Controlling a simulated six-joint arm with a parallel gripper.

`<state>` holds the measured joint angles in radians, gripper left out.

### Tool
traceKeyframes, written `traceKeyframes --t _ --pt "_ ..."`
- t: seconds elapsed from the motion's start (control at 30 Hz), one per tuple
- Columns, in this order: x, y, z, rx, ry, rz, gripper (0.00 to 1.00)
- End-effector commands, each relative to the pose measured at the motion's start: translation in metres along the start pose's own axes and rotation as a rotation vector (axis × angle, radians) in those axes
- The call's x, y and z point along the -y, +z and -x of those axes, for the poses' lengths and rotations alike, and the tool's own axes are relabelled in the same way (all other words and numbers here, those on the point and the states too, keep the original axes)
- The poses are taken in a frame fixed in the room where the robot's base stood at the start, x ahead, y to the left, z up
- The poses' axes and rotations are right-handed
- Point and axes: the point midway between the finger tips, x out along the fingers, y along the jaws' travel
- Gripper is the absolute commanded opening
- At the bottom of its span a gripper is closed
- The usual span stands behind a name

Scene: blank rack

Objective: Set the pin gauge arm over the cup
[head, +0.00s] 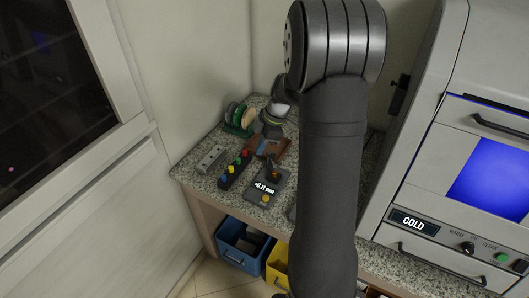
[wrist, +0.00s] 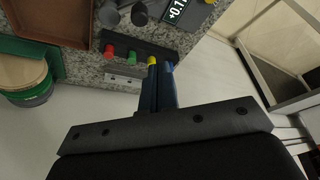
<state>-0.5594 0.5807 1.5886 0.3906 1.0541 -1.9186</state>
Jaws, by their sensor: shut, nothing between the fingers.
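The pin gauge (head: 261,192) stands on the counter in the head view, its display reading about +0.11 mm. In the wrist view the gauge (wrist: 177,10) is cut off at the top edge, beside dark rounded parts (wrist: 139,13). I cannot tell for sure which part is the arm and which the cup. My gripper (wrist: 160,72) shows in the wrist view, shut and empty, its fingers overlapping the yellow and blue knobs; contact is unclear.
A dark strip (head: 234,171) with red, green, yellow and blue knobs lies left of the gauge. Behind are a brown tray (head: 283,146) and a green disc rack (head: 236,128). A pale bar (head: 211,159) lies at left. A machine reading COLD (head: 413,222) stands at right.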

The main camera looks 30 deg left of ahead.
Motion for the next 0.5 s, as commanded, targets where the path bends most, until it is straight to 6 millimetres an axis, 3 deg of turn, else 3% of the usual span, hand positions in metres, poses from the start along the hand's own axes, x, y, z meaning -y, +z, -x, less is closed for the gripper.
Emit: traceKeyframes --t 0.2,0.5 --pt "-0.002 0.000 0.045 0.001 0.002 0.001 0.00" --pt "-0.002 0.000 0.067 0.000 -0.002 0.001 0.00"
